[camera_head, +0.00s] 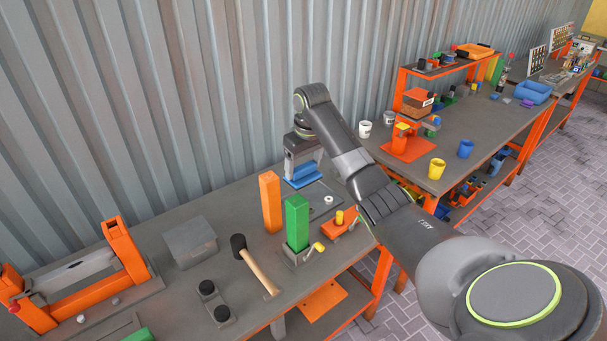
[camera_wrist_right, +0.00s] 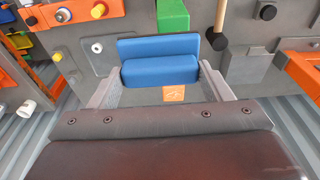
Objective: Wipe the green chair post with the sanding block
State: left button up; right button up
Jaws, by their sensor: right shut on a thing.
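The green chair post (camera_head: 297,222) stands upright in a grey base on the workbench in the head view. Its green side also shows at the top of the right wrist view (camera_wrist_right: 173,16). The blue sanding block (camera_head: 302,176) is behind and slightly right of the post. My right gripper (camera_head: 303,162) points down onto it, apart from the post. In the right wrist view, my right gripper (camera_wrist_right: 160,80) has its fingers on both sides of the block's blue grip (camera_wrist_right: 160,69), shut on it. I cannot tell whether the block touches the bench. My left gripper is not in view.
An orange post (camera_head: 270,202) stands close beside the green one. A mallet (camera_head: 257,266) lies in front, left of the green post. A small orange fixture (camera_head: 338,224) is to its right. A grey box (camera_head: 190,241) sits left. The corrugated wall runs behind the bench.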

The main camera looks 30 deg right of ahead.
jog(key=shift+w+d+r, duration=0.1)
jog(key=shift+r, duration=0.85)
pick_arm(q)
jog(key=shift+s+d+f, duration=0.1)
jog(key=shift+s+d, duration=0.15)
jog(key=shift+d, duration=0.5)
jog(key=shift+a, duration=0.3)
